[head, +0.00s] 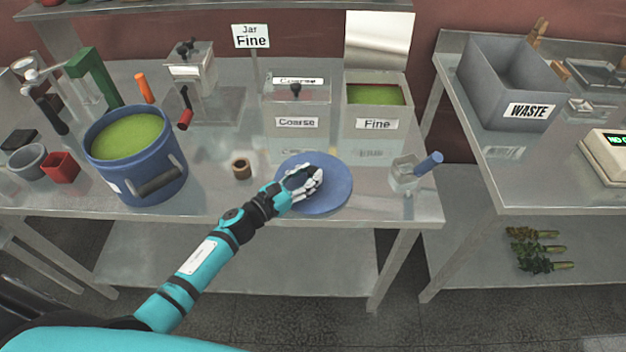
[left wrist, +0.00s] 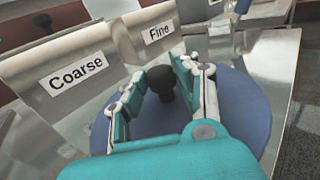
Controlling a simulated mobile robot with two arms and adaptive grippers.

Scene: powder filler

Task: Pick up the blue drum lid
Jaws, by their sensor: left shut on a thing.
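The blue drum lid (head: 335,185) is a flat blue disc lying at the front of the metal table, below the Coarse and Fine bins. In the left wrist view the lid (left wrist: 243,105) shows under the fingers, with a black knob (left wrist: 160,82) at its middle. My left gripper (head: 312,178) is over the lid, with its fingers on either side of the knob, shut on it. The left gripper also shows in the left wrist view (left wrist: 155,85). Whether the lid touches the table is hard to tell. My right gripper is in neither view.
The open blue drum (head: 130,178) with green powder stands to the left. The Coarse bin (head: 297,140) and open Fine bin (head: 376,140) stand behind the lid. A small clear container (head: 404,176) with a blue-handled tool is right of it. A small brown jar (head: 241,168) is left of it.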

